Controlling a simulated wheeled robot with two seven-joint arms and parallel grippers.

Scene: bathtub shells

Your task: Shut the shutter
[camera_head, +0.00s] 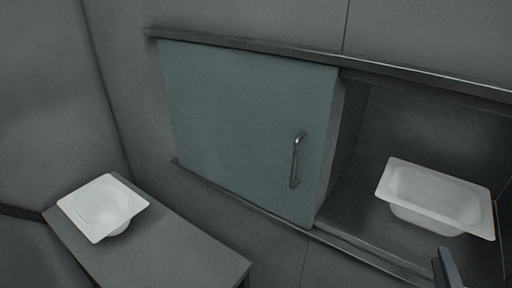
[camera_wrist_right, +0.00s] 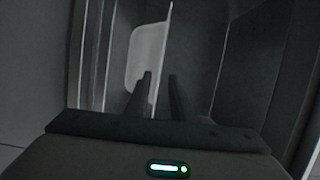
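The shutter (camera_head: 240,120) is a blue-green sliding panel with a metal bar handle (camera_head: 297,160) near its right edge. It covers the left part of a wall recess, and the right part stands open. A white tub (camera_head: 435,190) sits inside the open part. My right gripper (camera_head: 447,268) shows partly at the bottom right, in front of the recess below the tub. In the right wrist view its two fingers (camera_wrist_right: 160,82) are apart, and the tub (camera_wrist_right: 147,55) is beyond them. I see nothing held. My left gripper is not in view.
A second white basin (camera_head: 103,207) rests on a grey table (camera_head: 175,250) at the lower left. An upper rail (camera_head: 300,52) and a lower rail (camera_head: 250,207) run along the recess. The wall in front of the shutter is clear.

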